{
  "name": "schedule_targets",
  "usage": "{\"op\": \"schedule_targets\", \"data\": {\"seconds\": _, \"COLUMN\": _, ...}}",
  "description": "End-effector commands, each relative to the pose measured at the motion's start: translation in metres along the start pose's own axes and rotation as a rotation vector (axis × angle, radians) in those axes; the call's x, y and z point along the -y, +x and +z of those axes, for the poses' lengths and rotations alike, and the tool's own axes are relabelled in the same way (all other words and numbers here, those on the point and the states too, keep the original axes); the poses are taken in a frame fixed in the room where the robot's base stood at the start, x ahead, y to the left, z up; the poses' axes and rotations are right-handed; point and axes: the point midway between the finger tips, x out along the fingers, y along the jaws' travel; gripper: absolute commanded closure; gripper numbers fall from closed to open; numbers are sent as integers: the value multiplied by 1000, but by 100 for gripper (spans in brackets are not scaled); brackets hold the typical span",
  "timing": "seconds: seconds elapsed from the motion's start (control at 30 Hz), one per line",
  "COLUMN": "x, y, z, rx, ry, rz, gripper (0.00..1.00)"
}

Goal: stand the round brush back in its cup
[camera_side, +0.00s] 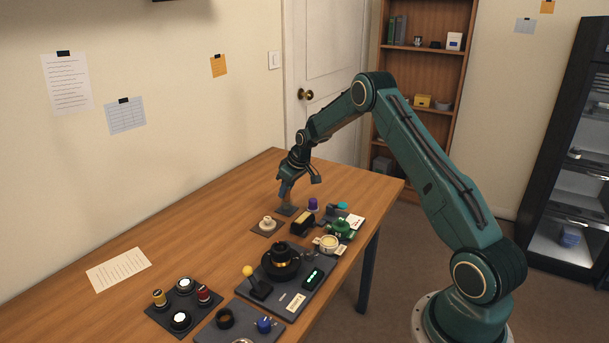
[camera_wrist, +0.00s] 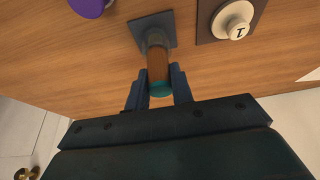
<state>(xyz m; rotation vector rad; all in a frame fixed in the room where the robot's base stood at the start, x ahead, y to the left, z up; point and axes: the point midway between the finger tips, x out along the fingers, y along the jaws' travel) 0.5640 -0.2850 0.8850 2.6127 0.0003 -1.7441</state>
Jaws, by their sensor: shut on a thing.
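The round brush has a brown handle (camera_wrist: 158,66) with a teal end, seen in the wrist view. My gripper (camera_wrist: 158,92) is shut on this handle; the side view shows my gripper (camera_side: 284,190) low over the far part of the table, pointing down. The cup (camera_wrist: 156,38) is a short grey cylinder on a dark square plate (camera_wrist: 142,22). The plate also shows in the side view (camera_side: 290,212). The brush lines up with the cup and its lower end meets the cup's mouth in the wrist view. The bristles are hidden, and I cannot tell how deep they sit.
A white knob (camera_side: 267,222) on a dark plate stands close by, and a purple piece (camera_side: 313,204) is on the other side.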

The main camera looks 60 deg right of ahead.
Motion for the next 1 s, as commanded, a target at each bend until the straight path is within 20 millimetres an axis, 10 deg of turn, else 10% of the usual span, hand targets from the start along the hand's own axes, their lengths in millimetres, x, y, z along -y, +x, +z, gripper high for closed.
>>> {"op": "schedule_targets", "data": {"seconds": 0.57, "x": 0, "y": 5, "z": 2, "rx": 0, "ry": 0, "rz": 0, "gripper": 100}}
{"op": "schedule_targets", "data": {"seconds": 0.6, "x": 0, "y": 5, "z": 2, "rx": 0, "ry": 0, "rz": 0, "gripper": 75}}
{"op": "schedule_targets", "data": {"seconds": 0.7, "x": 0, "y": 5, "z": 2, "rx": 0, "ry": 0, "rz": 0, "gripper": 55}}
{"op": "schedule_targets", "data": {"seconds": 1.0, "x": 0, "y": 5, "z": 2, "rx": 0, "ry": 0, "rz": 0, "gripper": 38}}
